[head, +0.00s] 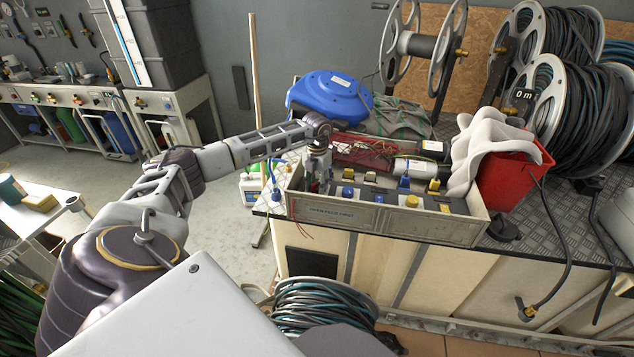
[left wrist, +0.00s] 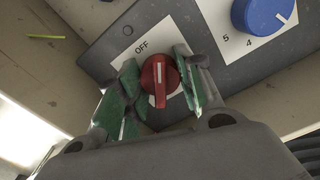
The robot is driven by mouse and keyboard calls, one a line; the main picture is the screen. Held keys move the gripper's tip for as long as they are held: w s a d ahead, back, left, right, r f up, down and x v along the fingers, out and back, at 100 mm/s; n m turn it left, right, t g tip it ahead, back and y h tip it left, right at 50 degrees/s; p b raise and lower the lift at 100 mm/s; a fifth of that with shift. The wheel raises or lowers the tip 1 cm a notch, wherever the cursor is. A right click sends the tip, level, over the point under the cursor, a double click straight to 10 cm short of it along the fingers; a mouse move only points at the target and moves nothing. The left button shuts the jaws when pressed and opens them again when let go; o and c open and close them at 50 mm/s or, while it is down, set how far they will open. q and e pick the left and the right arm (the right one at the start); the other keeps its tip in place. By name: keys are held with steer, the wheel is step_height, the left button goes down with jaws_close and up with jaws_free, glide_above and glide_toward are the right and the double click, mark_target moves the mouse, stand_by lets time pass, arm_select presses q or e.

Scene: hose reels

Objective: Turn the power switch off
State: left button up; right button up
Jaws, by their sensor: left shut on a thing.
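The power switch is a red rotary knob (left wrist: 159,80) with a white pointer line, on a white plate with the label OFF (left wrist: 141,47) at its upper left. My left gripper (left wrist: 158,88) is closed around the knob, with green-padded fingers on both sides. In the head view my left gripper (head: 318,172) reaches down into the left end of the grey control box (head: 408,222); its fingers hide the red knob there. My right gripper is in neither view.
A blue numbered knob (left wrist: 264,12) sits right of the switch. In the head view, a blue hose reel (head: 330,95) stands behind the box. A red bin with a pale cloth (head: 515,172) stands at its right. Large hose reels (head: 575,95) fill the bench's right back.

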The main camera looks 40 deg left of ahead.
arm_select(q)
steer(key=shift+r+n+p, duration=0.2)
steer(key=shift+n+p, duration=0.15)
steer(key=shift+n, duration=0.25)
steer(key=n+p, duration=0.2)
steer(key=n, duration=0.2)
steer(key=shift+p, duration=0.35)
steer(key=shift+w+a+n+p, duration=0.1)
steer(key=shift+n+p, duration=0.35)
steer(key=shift+n, duration=0.55)
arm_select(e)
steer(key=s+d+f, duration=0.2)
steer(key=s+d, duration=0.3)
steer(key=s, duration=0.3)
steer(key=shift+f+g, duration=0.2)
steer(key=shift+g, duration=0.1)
arm_select(q)
steer(key=shift+f, duration=0.1)
steer(key=o, duration=1)
steer(key=shift+o, duration=0.2)
